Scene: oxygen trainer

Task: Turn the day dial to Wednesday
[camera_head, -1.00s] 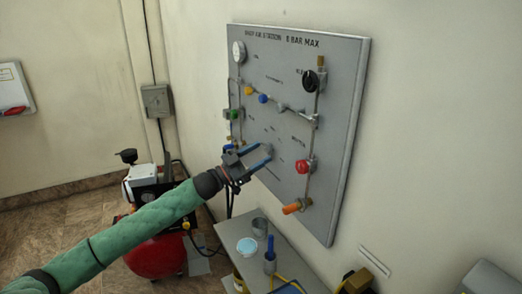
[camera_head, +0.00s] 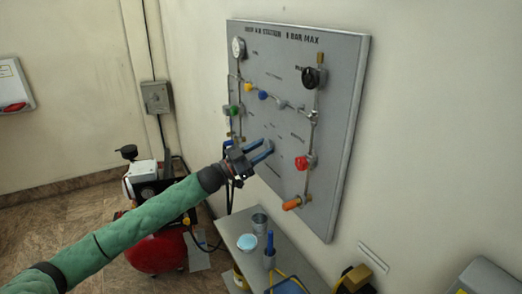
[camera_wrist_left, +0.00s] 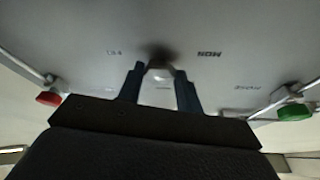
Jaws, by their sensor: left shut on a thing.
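The grey wall panel (camera_head: 340,110) carries the controls. The day dial (camera_wrist_left: 160,74) shows in the left wrist view as a small pale grey knob between my blue fingers, with a dark shadow above it. My left gripper (camera_head: 269,148) is at the panel's lower middle in the head view, shut on the dial; it also shows in the left wrist view (camera_wrist_left: 160,82). In the head view the fingers mostly hide the dial. Small day labels surround it, upside down in the wrist view; I cannot tell which day it points to. My right gripper is not in view.
A red valve (camera_head: 305,162), an orange handle (camera_head: 292,204) and a black knob (camera_head: 311,78) sit right of the dial. A green valve (camera_head: 231,111) is to its left. Below stands a grey bench (camera_head: 291,256) with a cup (camera_head: 259,221). A red compressor (camera_head: 160,252) stands left.

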